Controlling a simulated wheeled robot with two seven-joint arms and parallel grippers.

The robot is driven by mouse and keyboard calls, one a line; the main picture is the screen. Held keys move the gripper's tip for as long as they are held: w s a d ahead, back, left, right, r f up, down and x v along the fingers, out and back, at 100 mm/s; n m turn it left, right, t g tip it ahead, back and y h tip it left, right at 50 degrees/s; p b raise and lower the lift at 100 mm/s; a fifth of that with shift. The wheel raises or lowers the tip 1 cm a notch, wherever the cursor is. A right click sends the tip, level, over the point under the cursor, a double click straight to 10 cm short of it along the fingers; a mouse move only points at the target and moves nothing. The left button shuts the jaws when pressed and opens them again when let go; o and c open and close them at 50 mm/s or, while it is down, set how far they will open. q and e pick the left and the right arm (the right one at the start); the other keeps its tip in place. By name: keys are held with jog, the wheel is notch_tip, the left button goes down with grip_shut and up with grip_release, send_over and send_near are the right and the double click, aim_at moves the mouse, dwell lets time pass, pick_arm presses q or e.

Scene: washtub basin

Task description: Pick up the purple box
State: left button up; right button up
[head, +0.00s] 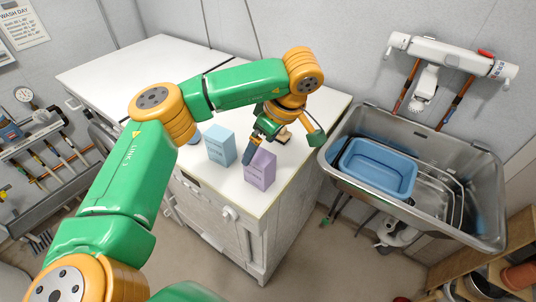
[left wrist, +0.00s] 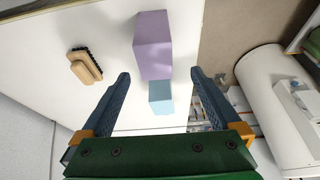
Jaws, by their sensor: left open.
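The purple box (head: 260,170) stands upright on the white worktop near its front edge in the head view. My left gripper (head: 262,150) is just behind it, with the fingers pointing down towards the box and partly hiding the space between. In the left wrist view, the purple box (left wrist: 153,45) lies ahead of the two open fingers (left wrist: 160,85), roughly in line with the gap between them. The jaws are empty. Whether a finger touches the box cannot be told. My right gripper is in neither view.
A wooden brush (left wrist: 85,66) lies on the worktop (head: 150,62). A steel sink (head: 480,195) with a blue tub (head: 378,168) is at the right.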

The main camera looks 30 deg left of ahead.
aim_at(261, 156)
pick_arm(q)
jog(key=f+p, duration=0.1)
jog(key=w+f+p, duration=0.1)
jog(key=f, duration=0.1)
jog(key=shift+s+p+x, duration=0.25)
jog(key=shift+p+x, duration=0.1)
jog(key=shift+x, duration=0.85)
jog(key=shift+a+f, duration=0.25)
jog(key=shift+f, duration=0.1)
jog(key=shift+w+d, duration=0.1)
jog(key=shift+d, duration=0.1)
jog(key=c, duration=0.9)
grip_shut()
jog(key=shift+a, duration=0.1)
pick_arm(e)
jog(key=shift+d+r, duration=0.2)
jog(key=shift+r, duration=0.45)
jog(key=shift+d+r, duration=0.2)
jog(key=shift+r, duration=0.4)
pick_arm(q)
jog(key=shift+r, duration=0.1)
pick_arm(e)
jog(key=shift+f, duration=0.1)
